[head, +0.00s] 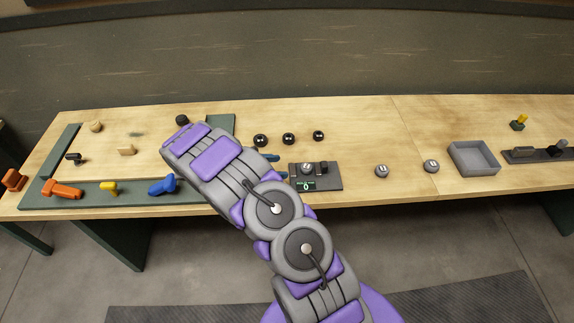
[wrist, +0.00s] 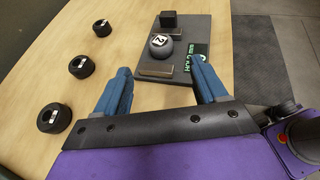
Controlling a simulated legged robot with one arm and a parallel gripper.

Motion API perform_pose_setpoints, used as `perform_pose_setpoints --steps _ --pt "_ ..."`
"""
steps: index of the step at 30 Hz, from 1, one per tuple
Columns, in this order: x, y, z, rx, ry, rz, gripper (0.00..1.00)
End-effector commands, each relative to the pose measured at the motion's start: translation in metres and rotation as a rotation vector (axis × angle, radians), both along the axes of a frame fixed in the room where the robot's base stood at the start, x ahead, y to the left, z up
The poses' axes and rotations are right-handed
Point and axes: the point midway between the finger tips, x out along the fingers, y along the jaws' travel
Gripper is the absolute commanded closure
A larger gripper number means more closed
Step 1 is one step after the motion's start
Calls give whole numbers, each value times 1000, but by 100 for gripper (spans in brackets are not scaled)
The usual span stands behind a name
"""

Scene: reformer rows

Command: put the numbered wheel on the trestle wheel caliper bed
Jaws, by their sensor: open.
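A dark grey wheel (wrist: 161,46) with a white number label, seemingly a 2, sits on the caliper bed (wrist: 197,30) between a dark block and a low plate. The head view also shows the wheel (head: 307,167) on the bed (head: 329,182), beside a green display that seems to read 0. My gripper (wrist: 162,84) is open with its blue fingers apart and nothing between them. Its fingers point toward the bed's near end. In the head view my gripper (head: 275,166) is just left of the bed, with its wrist partly hidden by my arm.
Three black wheels (head: 288,138) stand in a row behind the bed. Two grey labelled wheels (head: 382,170) (head: 431,166) and a grey tray (head: 473,158) are to its right. Orange, yellow and blue tools (head: 163,186) lie at the left.

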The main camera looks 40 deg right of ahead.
Motion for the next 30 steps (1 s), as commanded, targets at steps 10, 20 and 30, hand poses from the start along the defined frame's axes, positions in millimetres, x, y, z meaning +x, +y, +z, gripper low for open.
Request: perform_pose_setpoints --steps 10,20,30 --pt "-21 5 49 18 -96 -106 29" --pt "-94 19 135 96 -333 -379 29" --pt "-176 59 191 230 -557 -651 29"
